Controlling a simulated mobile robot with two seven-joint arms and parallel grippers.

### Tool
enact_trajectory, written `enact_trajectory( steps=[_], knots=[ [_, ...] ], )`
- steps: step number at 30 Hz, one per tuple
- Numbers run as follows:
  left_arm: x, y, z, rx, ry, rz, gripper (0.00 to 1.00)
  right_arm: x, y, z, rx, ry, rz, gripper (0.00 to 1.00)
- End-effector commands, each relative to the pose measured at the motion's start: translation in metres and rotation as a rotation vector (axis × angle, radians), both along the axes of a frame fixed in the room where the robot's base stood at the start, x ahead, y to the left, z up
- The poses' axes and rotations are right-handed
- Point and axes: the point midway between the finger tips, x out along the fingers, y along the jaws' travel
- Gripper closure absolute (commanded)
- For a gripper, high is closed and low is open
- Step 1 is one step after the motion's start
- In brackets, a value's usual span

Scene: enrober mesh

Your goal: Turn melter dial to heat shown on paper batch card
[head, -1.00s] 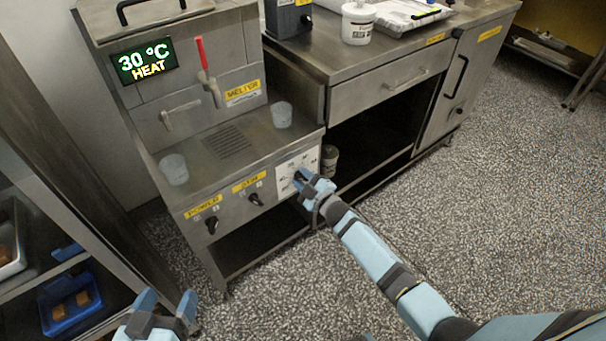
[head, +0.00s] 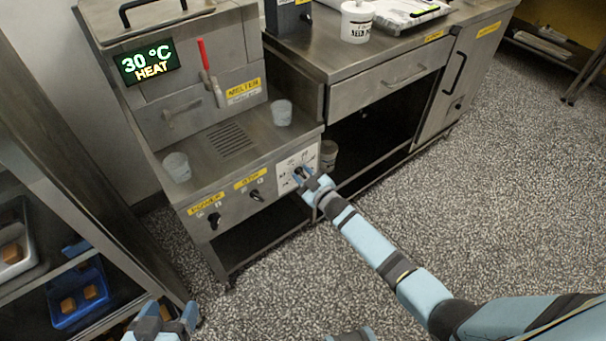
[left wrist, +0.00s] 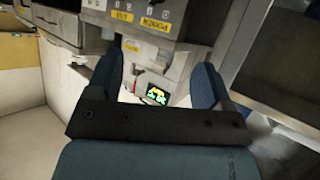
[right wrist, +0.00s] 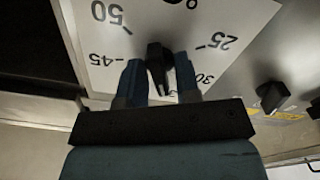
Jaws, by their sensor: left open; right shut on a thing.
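The melter (head: 190,85) stands at the left, with a lit display (head: 148,61) reading 30 °C HEAT. Its white dial plate (head: 312,155) is on the front panel; the right wrist view shows the marks 50, 45, 30 and 25 on the plate (right wrist: 95,60). My right gripper (head: 304,175) is shut on the black dial knob (right wrist: 158,62), which sits between its fingertips; the pointer's exact mark is unclear. I cannot make out a batch card.
The power knob (head: 213,221) and stir knob (head: 257,195) are left of the dial. Two clear cups (head: 281,112) stand on the melter ledge. A white tub (head: 357,22) and a tray (head: 408,14) are on the counter. A rack with a blue tray (head: 78,322) is at left.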

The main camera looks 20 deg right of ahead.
Motion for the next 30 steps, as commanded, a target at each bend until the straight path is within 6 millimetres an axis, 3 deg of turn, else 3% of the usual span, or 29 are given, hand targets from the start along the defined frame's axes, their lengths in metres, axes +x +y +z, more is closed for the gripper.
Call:
enact_trajectory(
  steps=[5,6,14,19,30],
  knots=[
    [0.0,0.0,0.0,0.0,0.0,0.0,0.26,0.0,0.0,-0.001,-0.001,0.001,0.0,0.93],
    [0.0,0.0,0.0,0.0,0.0,0.0,0.26,0.0,0.0,-0.001,-0.001,0.001,0.0,0.62],
    [0.0,0.0,-0.001,0.0,0.001,0.0,0.26,0.0,0.0,0.0,-0.002,0.0,0.0,0.62],
    [0.0,0.0,0.002,0.003,0.002,0.0,0.26,-0.011,-0.004,0.0,-0.003,0.001,0.0,0.62],
    [-0.001,0.005,0.005,0.029,0.022,0.004,0.26,-0.087,-0.031,0.001,-0.003,0.002,0.001,0.62]
  ],
)
